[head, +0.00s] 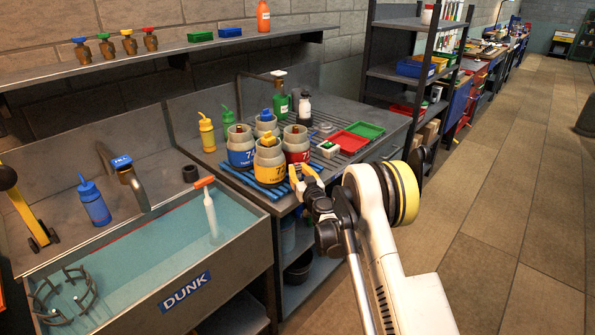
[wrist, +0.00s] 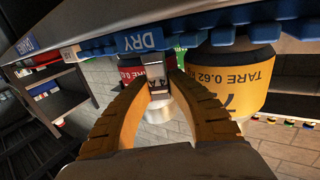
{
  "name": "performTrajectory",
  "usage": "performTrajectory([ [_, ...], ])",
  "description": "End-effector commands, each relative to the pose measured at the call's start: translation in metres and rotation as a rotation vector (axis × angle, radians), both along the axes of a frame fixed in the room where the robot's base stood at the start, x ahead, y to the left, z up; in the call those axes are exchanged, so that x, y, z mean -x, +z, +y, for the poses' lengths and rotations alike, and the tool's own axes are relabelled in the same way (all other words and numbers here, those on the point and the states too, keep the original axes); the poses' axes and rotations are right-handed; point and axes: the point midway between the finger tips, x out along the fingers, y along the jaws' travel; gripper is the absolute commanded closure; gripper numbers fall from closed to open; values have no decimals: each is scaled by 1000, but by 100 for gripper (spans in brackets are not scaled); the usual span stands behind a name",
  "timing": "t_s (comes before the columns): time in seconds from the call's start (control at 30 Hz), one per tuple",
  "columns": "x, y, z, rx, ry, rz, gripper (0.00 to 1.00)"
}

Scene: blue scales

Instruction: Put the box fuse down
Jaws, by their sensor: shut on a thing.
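My gripper (head: 302,174) is at the front edge of the drying rack, just right of the yellow-banded pot (head: 269,173). In the wrist view its two yellow fingers (wrist: 158,92) are closed on a small pale block marked "4 A", which I take as the box fuse (wrist: 155,72). A pale rounded shape shows beside the fuse between the fingers; I cannot tell whether it is part of it. The fuse sits close to the blue "DRY" strip (wrist: 138,42); I cannot tell if they touch. In the head view the fuse is not clearly visible.
Blue-banded (head: 240,155) and red-banded (head: 297,152) pots crowd the blue mat (head: 240,181). Behind my gripper are a small white box (head: 328,149), a red tray (head: 350,141) and a green tray (head: 365,129). The "DUNK" water tank (head: 170,262) is at left.

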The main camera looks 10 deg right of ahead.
Motion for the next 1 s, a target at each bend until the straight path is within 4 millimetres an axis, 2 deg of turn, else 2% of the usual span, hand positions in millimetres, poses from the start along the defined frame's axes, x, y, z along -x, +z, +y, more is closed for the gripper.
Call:
performTrajectory([
  [0.13, 0, -5, 0, 0, 0, 0, 100],
  [0.17, 0, -4, 0, 0, 0, 0, 74],
  [0.2, 0, -4, 0, 0, 0, 0, 62],
  [0.6, 0, 3, 0, 0, 0, 0, 61],
  [0.77, 28, 2, -3, 0, 0, 0, 61],
  [1.0, 83, 2, -10, 0, -2, 0, 61],
])
